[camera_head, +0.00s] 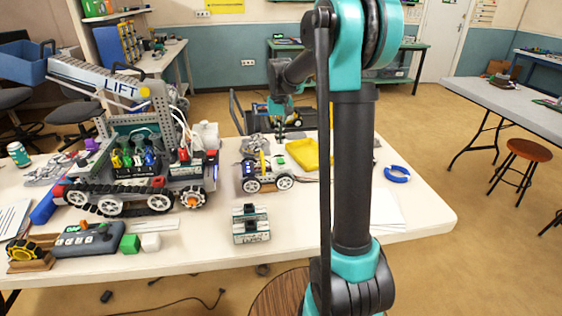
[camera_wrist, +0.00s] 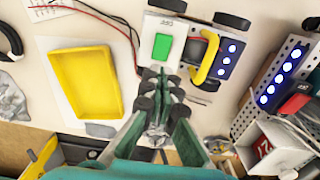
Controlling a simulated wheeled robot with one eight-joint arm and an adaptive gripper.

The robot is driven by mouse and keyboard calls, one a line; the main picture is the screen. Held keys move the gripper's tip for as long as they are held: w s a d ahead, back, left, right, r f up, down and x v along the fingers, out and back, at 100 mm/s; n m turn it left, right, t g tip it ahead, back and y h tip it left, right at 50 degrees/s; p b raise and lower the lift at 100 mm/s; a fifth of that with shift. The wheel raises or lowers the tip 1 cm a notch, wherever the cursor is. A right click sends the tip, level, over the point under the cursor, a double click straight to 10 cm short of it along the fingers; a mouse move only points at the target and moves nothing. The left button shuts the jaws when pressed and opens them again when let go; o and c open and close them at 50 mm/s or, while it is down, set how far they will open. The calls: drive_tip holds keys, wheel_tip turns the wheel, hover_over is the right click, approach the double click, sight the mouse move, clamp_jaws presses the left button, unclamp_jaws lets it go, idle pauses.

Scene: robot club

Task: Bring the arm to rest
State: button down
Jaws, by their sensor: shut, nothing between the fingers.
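My gripper (camera_head: 279,112) is in the head view beyond the small wheeled robot, on the left of my upright arm column. It hangs above the far part of the white table and holds nothing. In the wrist view my gripper (camera_wrist: 164,78) has its fingers together, with the tips in front of the small wheeled robot (camera_wrist: 190,50), which has a green patch and a yellow handle. That robot also stands in the head view (camera_head: 262,178). I cannot tell the exact height of the fingertips over the table.
A yellow tray (camera_head: 308,155) lies right of my gripper. A large tracked robot marked LIFT (camera_head: 130,165) stands at the left. A small grey device (camera_head: 250,224) is at the front, and a blue ring (camera_head: 397,174) lies at the right. The table's front middle is mostly clear.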

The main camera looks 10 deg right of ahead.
drive_tip(key=s+d+f+t, duration=0.1)
drive_tip(key=s+f, duration=0.3)
drive_tip(key=s, duration=0.6)
drive_tip(key=s+d+f+t, duration=0.1)
drive_tip(key=s+f, duration=0.3)
drive_tip(key=s, duration=0.6)
drive_tip(key=s+d+f+t, duration=0.2)
drive_tip(key=s+f, duration=0.1)
drive_tip(key=s, duration=0.7)
drive_tip(key=shift+s+f, duration=0.15)
drive_tip(key=shift+f, duration=0.25)
drive_tip(key=shift+s+f, duration=0.1)
